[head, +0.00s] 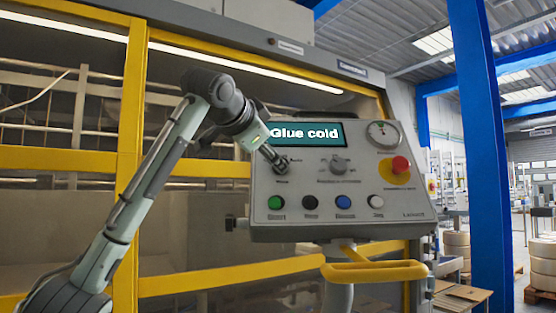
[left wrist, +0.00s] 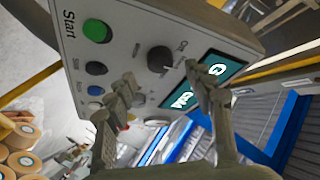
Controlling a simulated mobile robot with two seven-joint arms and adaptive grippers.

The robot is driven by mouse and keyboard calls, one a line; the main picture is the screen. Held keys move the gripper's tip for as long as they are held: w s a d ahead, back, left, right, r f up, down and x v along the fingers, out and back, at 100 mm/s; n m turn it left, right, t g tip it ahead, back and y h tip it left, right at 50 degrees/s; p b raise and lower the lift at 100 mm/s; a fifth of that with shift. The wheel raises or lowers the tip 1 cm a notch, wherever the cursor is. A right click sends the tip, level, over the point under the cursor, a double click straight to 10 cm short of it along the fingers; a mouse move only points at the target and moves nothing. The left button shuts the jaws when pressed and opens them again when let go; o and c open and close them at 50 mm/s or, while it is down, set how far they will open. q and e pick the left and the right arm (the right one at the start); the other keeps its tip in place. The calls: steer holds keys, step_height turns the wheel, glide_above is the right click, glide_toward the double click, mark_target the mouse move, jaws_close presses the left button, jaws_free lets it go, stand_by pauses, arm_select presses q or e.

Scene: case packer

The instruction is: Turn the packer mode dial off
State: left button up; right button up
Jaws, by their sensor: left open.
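The grey control panel (head: 300,222) carries a lit display (head: 305,134) reading "Glue cold". The mode dial (head: 283,167) is the left knob under the display, partly hidden by my left gripper (head: 274,155). In the left wrist view the dial is a dark round knob (left wrist: 160,58) between the display and the green Start button. My left gripper (left wrist: 166,82) is open and empty, its fingers spread to either side of the dial's line. I cannot tell whether they touch it. The dial's setting is too small to read. My right gripper is not in view.
A second knob (head: 338,165) sits to the right. Green, black, blue and white buttons (head: 343,202) line the panel's lower edge. A red emergency button (head: 399,165) and a gauge (head: 383,135) are at its right. A yellow handle (head: 375,271) sticks out below.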

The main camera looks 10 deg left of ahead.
arm_select(q)
steer(key=shift+x, duration=1.95)
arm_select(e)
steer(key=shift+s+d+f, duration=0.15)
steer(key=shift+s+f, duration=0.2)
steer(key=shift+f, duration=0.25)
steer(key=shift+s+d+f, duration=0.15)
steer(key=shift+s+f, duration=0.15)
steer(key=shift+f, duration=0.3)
arm_select(q)
steer(key=c, duration=1.2)
